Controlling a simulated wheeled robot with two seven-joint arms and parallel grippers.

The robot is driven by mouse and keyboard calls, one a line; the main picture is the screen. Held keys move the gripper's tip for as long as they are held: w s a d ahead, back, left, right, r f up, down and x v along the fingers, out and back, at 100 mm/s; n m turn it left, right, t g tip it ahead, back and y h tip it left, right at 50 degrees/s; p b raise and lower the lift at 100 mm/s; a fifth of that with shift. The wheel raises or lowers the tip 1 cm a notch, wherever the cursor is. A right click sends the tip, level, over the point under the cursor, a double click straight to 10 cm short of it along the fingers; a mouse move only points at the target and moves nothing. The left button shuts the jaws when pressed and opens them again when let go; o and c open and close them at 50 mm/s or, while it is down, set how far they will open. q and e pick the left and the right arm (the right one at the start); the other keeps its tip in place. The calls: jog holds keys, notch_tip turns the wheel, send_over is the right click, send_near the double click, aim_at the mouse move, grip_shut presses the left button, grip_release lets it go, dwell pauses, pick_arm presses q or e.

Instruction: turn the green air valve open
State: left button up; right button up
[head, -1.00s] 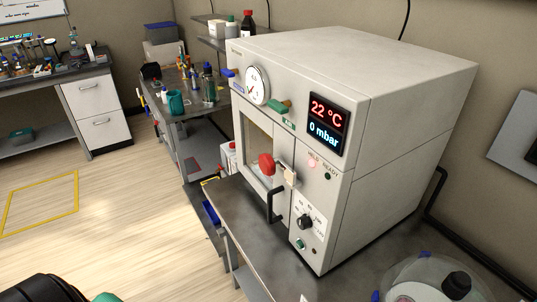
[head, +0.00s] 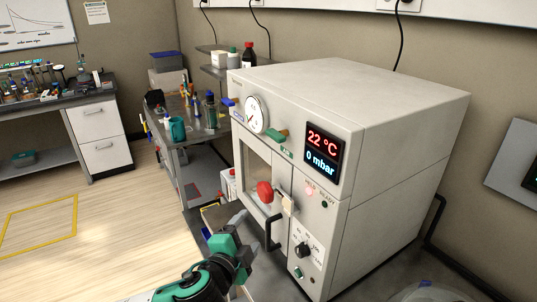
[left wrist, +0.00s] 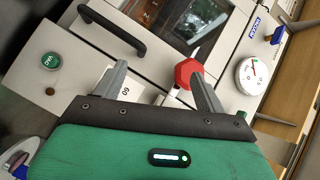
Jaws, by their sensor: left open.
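My left gripper (head: 240,222) is open and empty, below and left of the valve, in front of the oven door and apart from the valve. In the left wrist view the open fingers (left wrist: 158,72) frame part of the oven front, with the red knob near one finger. My right gripper is not in view.
A red knob (head: 265,193) and a black door handle (head: 270,232) stick out below the valve. A blue valve (head: 228,102) sits left of the gauge. The display (head: 322,154) reads 22 °C and 0 mbar. A side bench (head: 190,131) holding bottles stands behind left.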

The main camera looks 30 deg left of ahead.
pick_arm(q)
notch_tip(320, 180, up, 10)
jog(key=w+f+m+t+h, duration=0.1)
jog(key=w+m+t+h, duration=0.1)
jog(key=m+t+h, duration=0.35)
jog(key=m+g+h, duration=0.2)
jog(key=m+h, duration=0.3)
jog(key=m, duration=0.8)
send_near(271, 135)
jog(key=d+f, duration=0.2)
jog(key=d, duration=0.2)
jog(key=s+a+r+m+g, duration=0.45)
jog(key=a+m, duration=0.25)
jog(key=m, duration=0.4)
jog(key=shift+t+h, duration=0.25)
jog(key=shift+t, duration=0.05)
jog(key=p+x, duration=1.4)
jog(key=shift+w+a+r, duration=0.2)
jog(key=shift+w+a, duration=0.05)
jog(key=shift+w, duration=0.1)
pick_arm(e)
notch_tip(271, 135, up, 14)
